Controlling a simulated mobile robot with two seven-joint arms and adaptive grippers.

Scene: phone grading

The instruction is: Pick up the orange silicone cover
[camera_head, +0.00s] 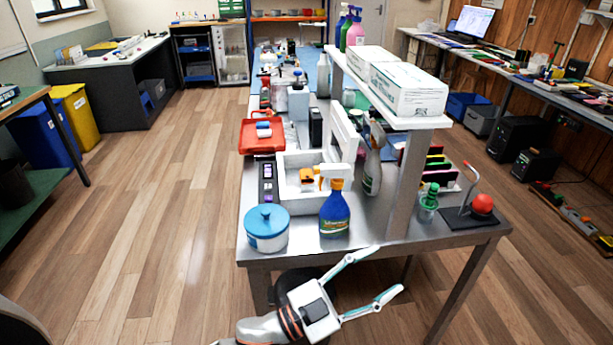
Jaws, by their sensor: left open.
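A small orange item (307,176), perhaps the orange silicone cover, lies inside an open white box (289,192) on the metal bench. My right gripper is not in view.
A blue-lidded white tub (266,230) stands at the bench's near left corner. A red tray (262,148) lies behind the box. A shelf post (404,185) and another spray bottle (373,165) stand right of it. The near bench edge is partly clear.

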